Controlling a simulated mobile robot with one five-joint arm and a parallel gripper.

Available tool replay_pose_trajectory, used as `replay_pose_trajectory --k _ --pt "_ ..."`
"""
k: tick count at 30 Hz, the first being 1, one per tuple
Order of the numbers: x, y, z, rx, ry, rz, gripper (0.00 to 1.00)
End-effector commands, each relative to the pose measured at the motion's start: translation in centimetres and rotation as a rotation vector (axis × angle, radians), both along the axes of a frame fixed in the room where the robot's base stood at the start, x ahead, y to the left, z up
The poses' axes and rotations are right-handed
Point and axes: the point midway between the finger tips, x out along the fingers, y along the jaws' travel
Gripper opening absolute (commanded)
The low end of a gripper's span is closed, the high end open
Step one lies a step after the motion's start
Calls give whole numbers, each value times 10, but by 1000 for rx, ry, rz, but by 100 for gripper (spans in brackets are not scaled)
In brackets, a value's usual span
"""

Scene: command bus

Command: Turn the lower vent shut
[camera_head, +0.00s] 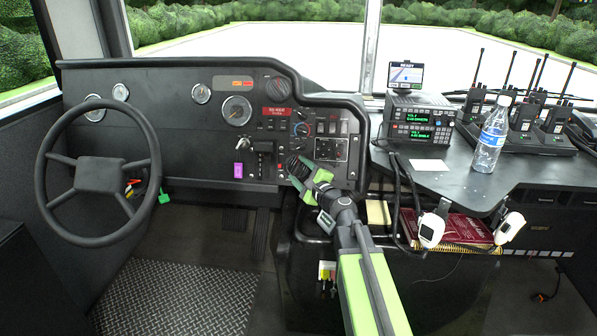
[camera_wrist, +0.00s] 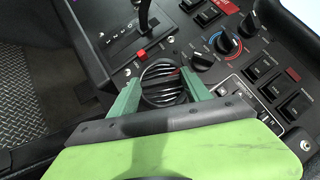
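The lower vent (camera_wrist: 163,88) is a round black vent with slats and dark gaps between them. In the wrist view it lies between my gripper's two green fingers, and its near edge is close to my gripper's body. In the head view the lower vent (camera_head: 295,163) is partly hidden by my gripper. My gripper (camera_head: 302,177) is at the right part of the dashboard, its fingers spread. It also shows in the wrist view (camera_wrist: 164,84), open, one finger on each side of the vent. Whether the fingers touch the vent is unclear.
A second round vent (camera_head: 278,88) sits higher on the dashboard. A lever (camera_wrist: 143,18), a red button (camera_wrist: 142,54), a rotary knob (camera_wrist: 227,43) and rocker switches (camera_wrist: 262,66) surround the lower vent closely. A steering wheel (camera_head: 153,148) stands left, a bottle (camera_head: 489,137) right.

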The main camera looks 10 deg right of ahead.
Motion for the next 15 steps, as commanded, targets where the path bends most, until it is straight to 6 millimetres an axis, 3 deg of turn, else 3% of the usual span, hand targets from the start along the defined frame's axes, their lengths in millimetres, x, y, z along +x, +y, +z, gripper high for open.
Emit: replay_pose_trajectory --k 1,8,15 --pt "0 0 0 0 0 0 47" --pt "0 1 0 0 0 1 17" --pt "0 4 2 -18 6 13 16"
